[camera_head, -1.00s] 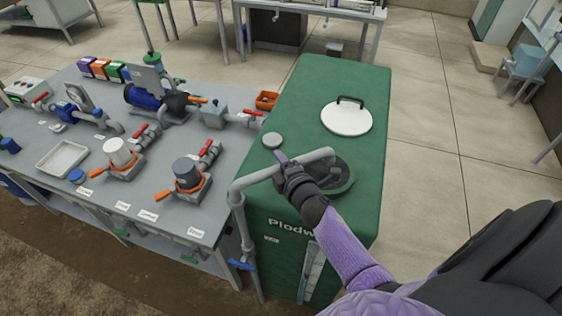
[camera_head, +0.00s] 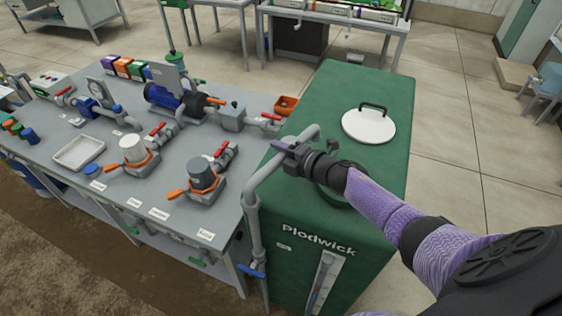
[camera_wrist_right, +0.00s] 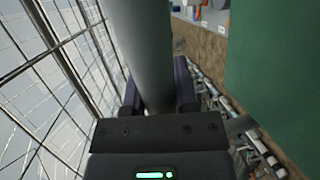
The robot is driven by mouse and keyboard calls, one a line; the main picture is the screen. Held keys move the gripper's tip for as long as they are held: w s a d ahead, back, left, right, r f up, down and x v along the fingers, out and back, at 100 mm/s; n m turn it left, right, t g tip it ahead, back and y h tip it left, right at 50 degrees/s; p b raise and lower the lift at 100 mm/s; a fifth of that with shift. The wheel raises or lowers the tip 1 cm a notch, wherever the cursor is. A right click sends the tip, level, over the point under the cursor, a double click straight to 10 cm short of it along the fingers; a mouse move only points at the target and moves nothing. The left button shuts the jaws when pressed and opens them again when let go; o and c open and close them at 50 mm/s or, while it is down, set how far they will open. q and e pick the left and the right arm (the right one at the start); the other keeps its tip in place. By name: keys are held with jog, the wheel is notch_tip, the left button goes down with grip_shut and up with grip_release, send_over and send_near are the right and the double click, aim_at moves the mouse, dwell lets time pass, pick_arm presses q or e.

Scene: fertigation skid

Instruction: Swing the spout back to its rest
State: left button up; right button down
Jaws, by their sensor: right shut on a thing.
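The grey spout (camera_head: 265,174) is a bent pipe on top of a standpipe (camera_head: 255,235) at the front left corner of the green tank (camera_head: 370,230). It slants back and to the right over the tank's left edge. My right gripper (camera_head: 284,146) is shut around it toward its far end. In the right wrist view the spout (camera_wrist_right: 150,55) runs between the two dark purple fingers (camera_wrist_right: 159,92). The opening in the tank top (camera_head: 330,196) is mostly hidden behind my right forearm. No separate rest can be made out. My left gripper is out of view.
A white lid (camera_head: 369,126) with a dark handle lies on the tank top. Left of the tank, a grey bench (camera_head: 120,180) carries pumps, valves and a white tray (camera_head: 79,152). The floor (camera_head: 450,110) right of the tank is open.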

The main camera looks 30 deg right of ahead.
jog(key=w+n+g+y+b, duration=0.1)
jog(key=b, duration=0.1)
jog(key=w+a+n+y+b, duration=0.1)
jog(key=y+b, duration=0.1)
jog(key=shift+w+a+f+n+g, duration=0.15)
jog(key=shift+a+f+n+g, duration=0.15)
jog(key=shift+g, duration=0.1)
jog(key=shift+w+a+r+n+g+y+b, duration=0.1)
jog(key=shift+w+a+n+g+y+b, duration=0.25)
jog(key=shift+y+b, duration=0.35)
jog(key=shift+a+r, duration=0.1)
jog(key=shift+r, duration=0.05)
jog(key=c, duration=0.8)
grip_release()
jog(key=o, duration=0.4)
jog(key=shift+w+a+n, duration=0.15)
jog(key=shift+n, duration=0.1)
